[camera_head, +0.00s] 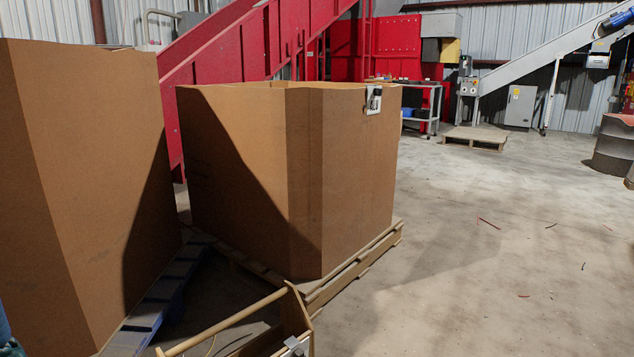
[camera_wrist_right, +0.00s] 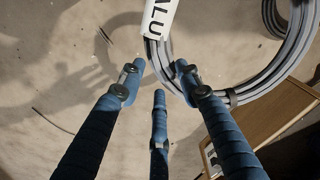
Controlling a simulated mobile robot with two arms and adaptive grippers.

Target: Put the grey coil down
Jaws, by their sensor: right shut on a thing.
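The grey coil (camera_wrist_right: 244,92) shows in the right wrist view at the upper right, partly cut off by the frame edge. A white tag (camera_wrist_right: 159,18) reading "ALU" hangs over its left side. My right gripper (camera_wrist_right: 159,72) has blue fingers shut on the left side of the coil. Shadows of the hand and a ring fall on the floor to the left, apart from them, so the coil is held above the floor. The head view shows neither the coil nor either gripper.
A wooden carrier (camera_wrist_right: 262,112) is below the coil at the right; its handle (camera_head: 225,325) shows in the head view. Large cardboard boxes (camera_head: 350,175) (camera_head: 90,160) stand on pallets at left. The concrete floor (camera_head: 480,290) at right is mostly clear, with a few wire scraps.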

